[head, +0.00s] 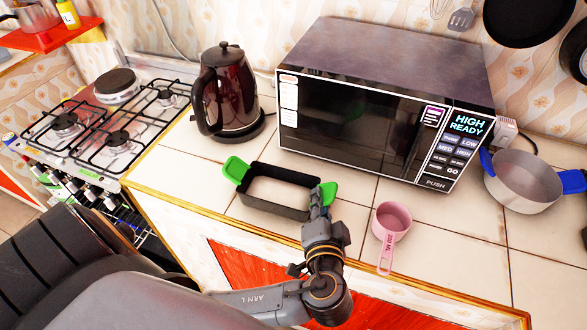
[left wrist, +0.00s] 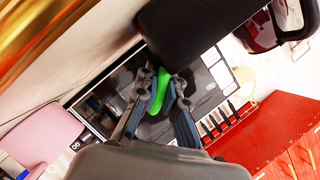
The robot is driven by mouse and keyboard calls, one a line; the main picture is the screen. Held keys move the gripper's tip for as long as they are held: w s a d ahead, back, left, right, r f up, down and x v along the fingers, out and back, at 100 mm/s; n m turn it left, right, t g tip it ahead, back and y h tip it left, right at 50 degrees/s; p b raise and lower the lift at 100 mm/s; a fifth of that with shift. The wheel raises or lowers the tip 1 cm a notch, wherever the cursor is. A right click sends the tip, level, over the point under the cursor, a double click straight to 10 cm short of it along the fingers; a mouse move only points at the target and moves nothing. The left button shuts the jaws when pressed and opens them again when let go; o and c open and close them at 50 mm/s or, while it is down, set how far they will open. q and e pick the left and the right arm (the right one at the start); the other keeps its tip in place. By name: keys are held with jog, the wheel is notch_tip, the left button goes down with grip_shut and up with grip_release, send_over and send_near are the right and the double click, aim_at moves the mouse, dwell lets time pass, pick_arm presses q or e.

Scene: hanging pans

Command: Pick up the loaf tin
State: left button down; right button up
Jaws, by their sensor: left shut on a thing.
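The loaf tin (head: 272,207) is a dark rectangular tin with a green grip at each end. It appears to rest level on the tiled counter in front of the microwave, though I cannot tell if it is slightly raised. My left gripper (head: 320,197) is at its right end, shut on the right green grip. In the left wrist view the green grip (left wrist: 157,103) sits between the fingers of my left gripper (left wrist: 160,84), with the dark tin body (left wrist: 195,22) beyond. My right gripper is not in view.
A dark red kettle (head: 228,93) stands behind the tin, left of the microwave (head: 350,125). A pink measuring cup (head: 391,222) stands right of my left gripper. A pot (head: 525,182) with blue handles is at the right. A gas stove (head: 100,130) is at the left.

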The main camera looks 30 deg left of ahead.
pick_arm(q)
jog(key=shift+r, duration=0.15)
notch_tip(320, 180, up, 3)
jog(key=p, duration=0.3)
jog(key=shift+r+p, duration=0.2)
jog(key=shift+p, duration=0.15)
jog(key=s+a+r+p, duration=0.1)
jog(key=s+r+p, duration=0.8)
jog(key=s, duration=0.5)
jog(key=shift+r, duration=0.2)
